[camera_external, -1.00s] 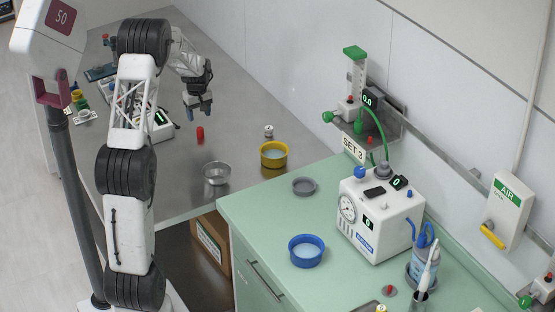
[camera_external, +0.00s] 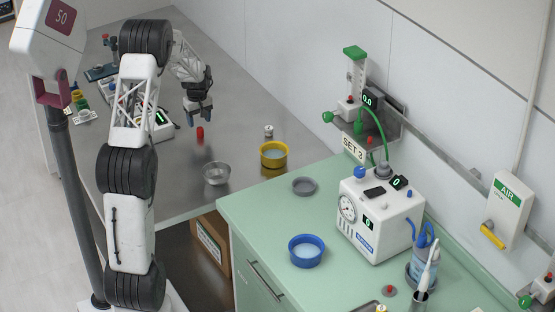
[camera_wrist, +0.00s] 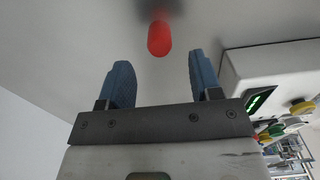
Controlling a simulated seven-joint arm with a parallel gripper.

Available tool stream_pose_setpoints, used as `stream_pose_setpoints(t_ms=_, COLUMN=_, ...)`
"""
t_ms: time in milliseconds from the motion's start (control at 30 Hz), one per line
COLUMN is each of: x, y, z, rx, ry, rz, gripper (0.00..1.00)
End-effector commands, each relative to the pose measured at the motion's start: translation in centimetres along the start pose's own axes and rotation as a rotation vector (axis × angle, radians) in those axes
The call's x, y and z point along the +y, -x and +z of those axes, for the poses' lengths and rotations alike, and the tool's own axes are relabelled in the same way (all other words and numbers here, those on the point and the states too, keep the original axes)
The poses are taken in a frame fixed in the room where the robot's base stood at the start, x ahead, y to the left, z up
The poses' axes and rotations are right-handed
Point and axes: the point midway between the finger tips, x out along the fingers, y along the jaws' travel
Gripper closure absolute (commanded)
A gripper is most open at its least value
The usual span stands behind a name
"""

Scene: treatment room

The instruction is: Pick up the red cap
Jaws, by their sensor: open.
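The red cap (camera_external: 200,133) stands upright on the grey metal table in the external view. It also shows in the wrist view (camera_wrist: 160,38), beyond my fingertips and between their lines. My gripper (camera_external: 199,117) is open, with its blue fingers pointing down just above the cap. In the wrist view my gripper (camera_wrist: 158,75) has its two blue fingers spread apart with nothing between them.
A metal bowl (camera_external: 216,173), a yellow bowl (camera_external: 273,160) and a small silvery item (camera_external: 268,131) stand to the right of the cap. A white device with a green display (camera_wrist: 262,100) is close on the other side. The metal table (camera_external: 240,105) is clear behind my gripper.

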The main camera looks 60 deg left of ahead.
Motion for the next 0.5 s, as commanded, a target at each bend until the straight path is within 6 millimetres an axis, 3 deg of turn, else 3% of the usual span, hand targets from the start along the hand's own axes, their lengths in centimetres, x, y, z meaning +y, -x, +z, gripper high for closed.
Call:
stream_pose_setpoints(t_ms=233, x=0.0, y=-0.8, z=0.1, rx=-0.001, ry=0.0, rz=-0.001, gripper=0.42)
stream_pose_setpoints(t_ms=500, x=0.0, y=-3.8, z=0.3, rx=-0.001, ry=0.0, rz=-0.001, gripper=0.42)
